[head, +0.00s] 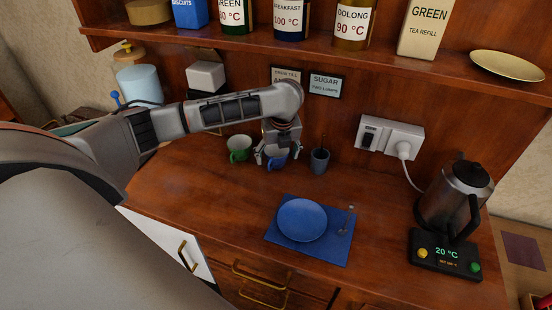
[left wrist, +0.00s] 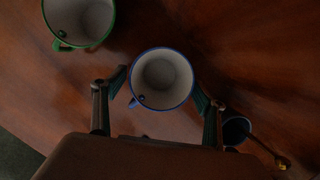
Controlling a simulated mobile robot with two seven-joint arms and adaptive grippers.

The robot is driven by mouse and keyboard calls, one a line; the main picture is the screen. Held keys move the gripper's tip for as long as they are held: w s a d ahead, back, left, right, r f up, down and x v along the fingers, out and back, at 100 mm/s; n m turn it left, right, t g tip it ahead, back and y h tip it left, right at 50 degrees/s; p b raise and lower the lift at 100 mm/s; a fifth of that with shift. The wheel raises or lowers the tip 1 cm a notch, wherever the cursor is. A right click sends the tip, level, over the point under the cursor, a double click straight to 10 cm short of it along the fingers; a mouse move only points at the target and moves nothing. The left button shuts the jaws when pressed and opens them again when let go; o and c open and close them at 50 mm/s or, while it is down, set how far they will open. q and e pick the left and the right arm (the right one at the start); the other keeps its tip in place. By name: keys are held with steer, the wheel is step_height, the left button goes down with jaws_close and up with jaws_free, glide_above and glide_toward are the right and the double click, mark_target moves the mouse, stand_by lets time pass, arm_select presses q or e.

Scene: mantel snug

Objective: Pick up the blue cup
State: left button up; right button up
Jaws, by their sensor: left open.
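The blue cup (head: 277,163) stands upright on the wooden counter, partly hidden under my left gripper (head: 273,155). In the left wrist view the blue cup (left wrist: 162,79) shows from above, with a blue rim, a pale inside and a handle at its lower left. My left gripper (left wrist: 158,100) is open, with one finger on each side of the cup. I cannot tell whether the fingers touch it. My right gripper is in neither view.
A green cup (head: 238,149) stands just left of the blue cup, and a dark holder with a spoon (head: 319,160) just right. A blue plate (head: 302,220) lies on a blue mat (head: 336,250) in front. A kettle (head: 452,196) stands at right. A shelf (head: 340,54) runs above.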

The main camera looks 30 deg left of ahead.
arm_select(q)
steer(key=c, duration=1.3)
steer(key=shift+c, duration=0.2)
steer(key=shift+r, duration=0.2)
